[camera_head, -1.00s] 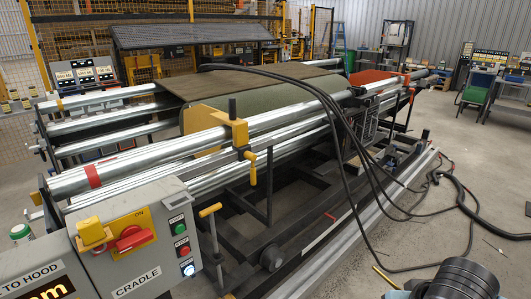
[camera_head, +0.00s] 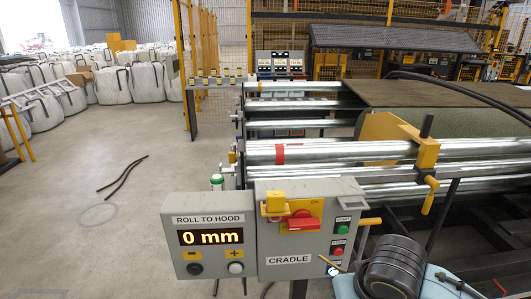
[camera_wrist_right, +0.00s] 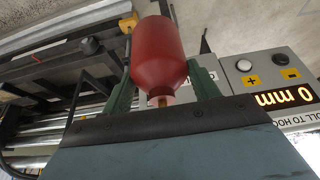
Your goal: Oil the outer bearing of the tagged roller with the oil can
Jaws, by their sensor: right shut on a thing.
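The red oil can (camera_wrist_right: 158,55) is in the right wrist view, between the green fingers of my right gripper (camera_wrist_right: 163,80), which is shut on it. In the head view my right arm is at the lower right, and a thin brass-coloured spout (camera_head: 333,264) shows beside it, left of the dark wrist. The can's body is hidden there. The tagged roller (camera_head: 350,151) is the shiny roller with a red band (camera_head: 280,153) near its left end. My left gripper is not in view.
The grey cradle control box (camera_head: 310,235) and the display box reading 0 mm (camera_head: 210,238) stand in front of the rollers. A yellow clamp (camera_head: 425,155) sits on the roller. A green-white container (camera_head: 217,181) stands behind the boxes.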

